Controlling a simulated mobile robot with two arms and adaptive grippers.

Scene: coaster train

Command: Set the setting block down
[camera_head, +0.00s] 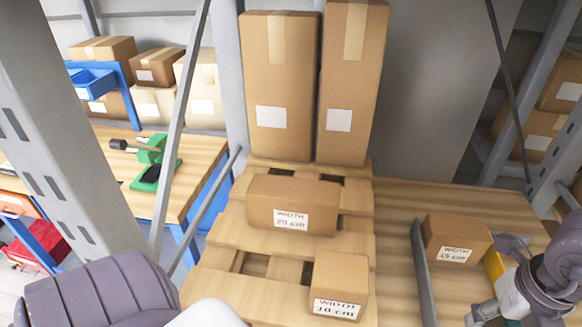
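Three labelled cardboard blocks are in the head view; which one is the setting block is not marked. The "WIDTH 15 cm" block (457,237) is at the right, between a grey bar (423,275) and a yellow piece (494,266). My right gripper (508,252) is just right of the 15 cm block, beside the yellow piece. Its fingers are partly hidden, so touch and grip cannot be told. My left gripper is out of view.
Two tall cartons (278,80) (351,85) stand at the pallet's back. A wooden surface (395,215) right of the pallet has clear room behind the grey bar. Grey rack posts (75,130) and braces frame the left. A workbench (200,160) holds a green tool (152,152).

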